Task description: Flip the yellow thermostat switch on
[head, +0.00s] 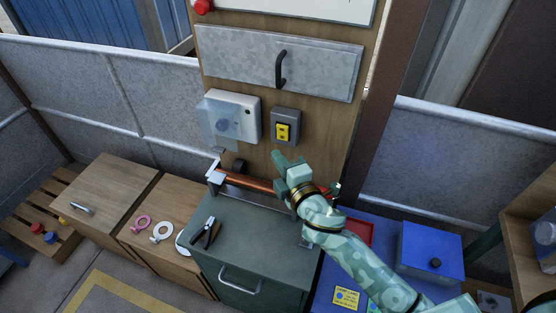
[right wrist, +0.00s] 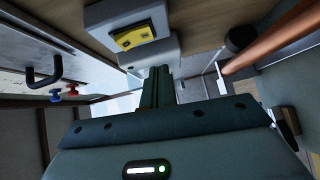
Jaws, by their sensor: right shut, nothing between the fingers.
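The yellow switch (head: 283,132) sits in a grey box (head: 293,116) on the wooden panel, right of a white thermostat-like box (head: 232,117) with a round dial. In the right wrist view the yellow switch (right wrist: 135,36) shows on its pale box, just beyond the fingers. My right gripper (head: 279,157) is just below the grey box in the head view, shut and empty. The right wrist view shows its fingers (right wrist: 159,72) together, pointing toward the box; I cannot tell whether they touch it. The switch's on or off position is too small to tell. My left gripper is out of view.
Pliers (head: 207,232) lie on the cabinet. A panel with a black handle (head: 281,69) is above. A blue box (head: 430,249) stands at the right.

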